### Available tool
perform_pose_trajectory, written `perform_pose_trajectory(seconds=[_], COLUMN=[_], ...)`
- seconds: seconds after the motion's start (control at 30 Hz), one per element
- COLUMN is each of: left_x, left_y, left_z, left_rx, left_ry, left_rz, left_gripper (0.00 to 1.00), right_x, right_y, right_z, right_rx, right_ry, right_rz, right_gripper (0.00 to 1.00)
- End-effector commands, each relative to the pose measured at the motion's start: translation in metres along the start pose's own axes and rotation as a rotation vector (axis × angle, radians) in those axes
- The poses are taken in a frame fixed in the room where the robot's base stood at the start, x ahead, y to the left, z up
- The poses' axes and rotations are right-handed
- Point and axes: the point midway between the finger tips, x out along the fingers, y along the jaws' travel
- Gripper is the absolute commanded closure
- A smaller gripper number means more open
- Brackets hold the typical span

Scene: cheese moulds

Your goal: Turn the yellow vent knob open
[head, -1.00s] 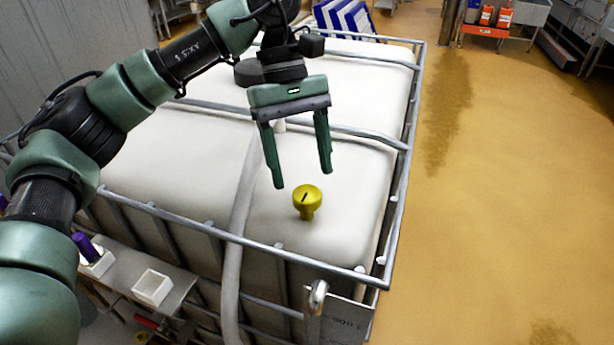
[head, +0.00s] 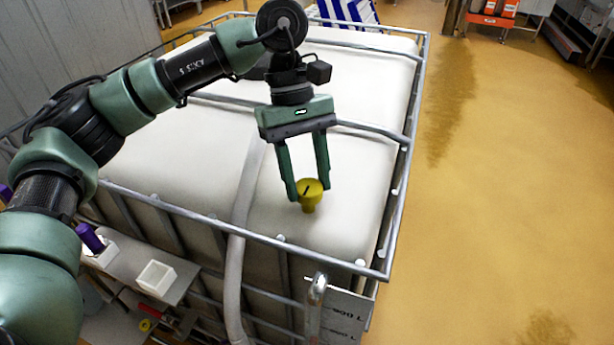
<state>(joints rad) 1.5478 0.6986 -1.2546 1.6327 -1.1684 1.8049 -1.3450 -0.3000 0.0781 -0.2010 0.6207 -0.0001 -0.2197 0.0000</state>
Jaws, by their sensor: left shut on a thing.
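The yellow vent knob (head: 311,193) stands upright on top of the white tank (head: 345,215), near its front right corner. A dark slot-like mark runs across the knob's top at a slant. My left gripper (head: 311,190) reaches down from above and is shut on the knob, one green finger on each side of it. My right gripper is not in view.
A grey metal cage (head: 250,240) with rails surrounds the tank. A pale hose (head: 242,200) runs over the tank's top, left of the knob. A side shelf at lower left holds a small white box (head: 156,278). The yellow-brown floor (head: 500,200) at right is clear.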

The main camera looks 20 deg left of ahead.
Motion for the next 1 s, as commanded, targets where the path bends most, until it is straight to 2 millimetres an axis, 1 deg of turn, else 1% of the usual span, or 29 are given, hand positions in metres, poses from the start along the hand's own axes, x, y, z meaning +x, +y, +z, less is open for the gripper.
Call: perform_pose_trajectory(seconds=[0.17,0.37,0.7,1.0], left_x=[0.002,0.005,0.005,0.005], left_y=[-0.001,-0.001,-0.003,-0.004], left_z=[-0.001,-0.002,-0.002,0.0], left_rx=[-0.041,-0.15,-0.435,-0.697], left_ry=[0.0,0.001,0.001,0.002], left_rz=[0.018,0.065,0.186,0.294], left_gripper=[0.98,0.98,0.98,0.98], right_x=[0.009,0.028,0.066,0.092], right_y=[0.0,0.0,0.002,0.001], right_z=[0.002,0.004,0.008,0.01], right_rx=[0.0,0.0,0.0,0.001], right_ry=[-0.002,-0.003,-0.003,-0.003], right_rz=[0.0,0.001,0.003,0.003], right_gripper=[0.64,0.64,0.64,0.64])
